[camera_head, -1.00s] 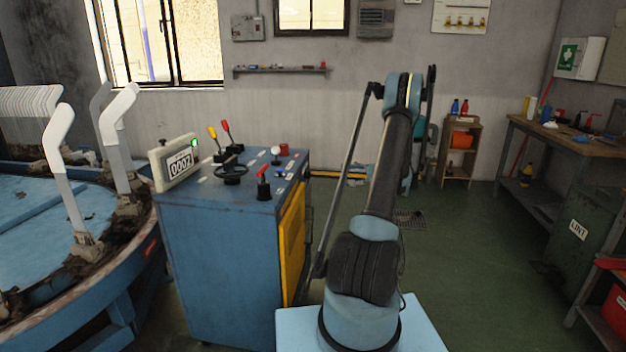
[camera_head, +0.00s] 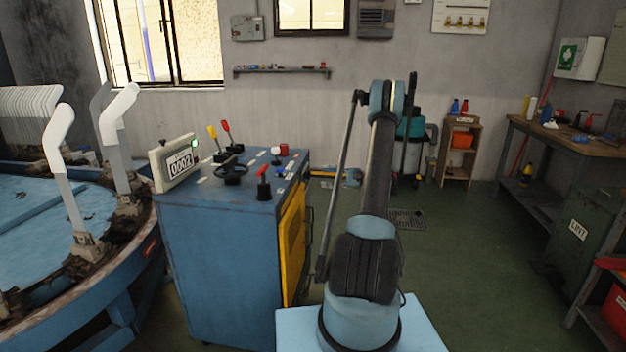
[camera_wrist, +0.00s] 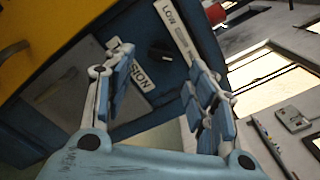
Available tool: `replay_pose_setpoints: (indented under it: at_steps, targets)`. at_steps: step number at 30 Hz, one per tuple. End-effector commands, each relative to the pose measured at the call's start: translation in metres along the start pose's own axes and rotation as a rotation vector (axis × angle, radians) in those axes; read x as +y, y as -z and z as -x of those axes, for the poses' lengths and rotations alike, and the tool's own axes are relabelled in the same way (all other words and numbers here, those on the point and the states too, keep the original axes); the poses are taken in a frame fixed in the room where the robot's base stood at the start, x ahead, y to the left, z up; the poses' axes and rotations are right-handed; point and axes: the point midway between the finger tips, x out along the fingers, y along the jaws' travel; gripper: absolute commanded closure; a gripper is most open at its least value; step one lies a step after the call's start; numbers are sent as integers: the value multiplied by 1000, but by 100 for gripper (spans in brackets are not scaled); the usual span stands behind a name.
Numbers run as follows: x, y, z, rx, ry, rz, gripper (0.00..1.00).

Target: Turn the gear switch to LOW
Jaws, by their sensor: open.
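In the wrist view, my gripper (camera_wrist: 157,66) is open and empty, with its two blue-padded fingers apart. Beyond the fingers is the blue face of a cabinet with a dark round knob (camera_wrist: 162,52) and a label ending in "SION". A pale plate (camera_wrist: 178,35) reading "LOW" lies near the right finger, with a red part (camera_wrist: 215,12) by its upper end. I cannot tell for certain which control is the gear switch. In the head view, the blue console (camera_head: 225,240) carries a red-handled lever (camera_head: 263,184) at its front. My forearm hides most of my gripper there.
The console top also holds a black handwheel (camera_head: 231,173), yellow and red levers (camera_head: 219,137), a white knob (camera_head: 276,152) and a counter (camera_head: 176,162). A yellow door (camera_head: 292,240) is on its side. A round blue machine (camera_head: 45,220) stands left.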

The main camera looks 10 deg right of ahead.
Motion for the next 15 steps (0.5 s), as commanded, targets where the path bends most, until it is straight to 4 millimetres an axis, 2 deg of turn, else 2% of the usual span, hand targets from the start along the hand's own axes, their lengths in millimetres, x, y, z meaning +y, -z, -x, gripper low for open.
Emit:
replay_pose_setpoints:
  at_steps: [3, 7, 15]
  targets:
    - [1, 0, -23, -2, -2, 0, 48]
    - [1, -1, -43, -1, -1, 0, 48]
    - [0, 0, -66, 0, -1, 0, 48]
